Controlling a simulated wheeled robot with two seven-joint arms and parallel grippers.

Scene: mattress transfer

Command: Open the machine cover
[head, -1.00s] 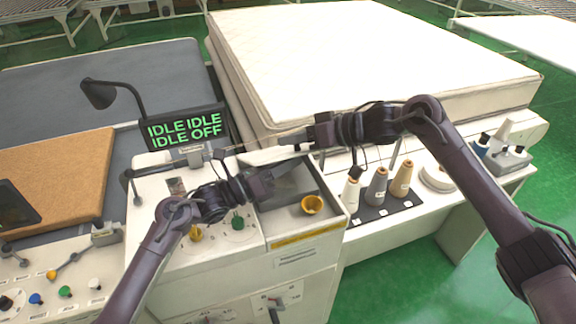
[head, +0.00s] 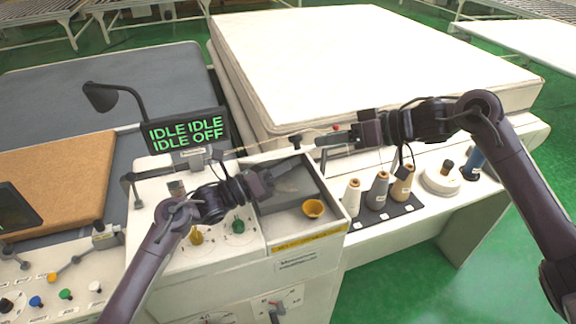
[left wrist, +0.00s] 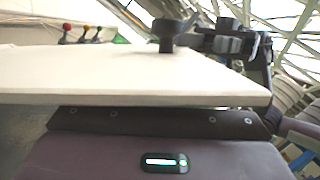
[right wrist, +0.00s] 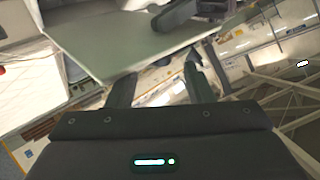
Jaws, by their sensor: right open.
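The cover (left wrist: 100,75) shows as a pale flat panel with a black knob (left wrist: 167,36) in the left wrist view; the panel also shows in the right wrist view (right wrist: 120,45). In the head view only a thin edge is visible behind the compartment, with the knob (head: 296,140) near it. My left gripper (head: 288,168) is over the compartment; its fingers are hidden behind the panel in its wrist view. My right gripper (head: 318,141) is open and empty, just right of the knob.
A screen (head: 185,131) reading IDLE and OFF stands left of the compartment. Thread cones (head: 378,190) stand to the right, under my right arm. A white mattress (head: 370,65) lies behind. Knobs (head: 238,226) sit on the front panel.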

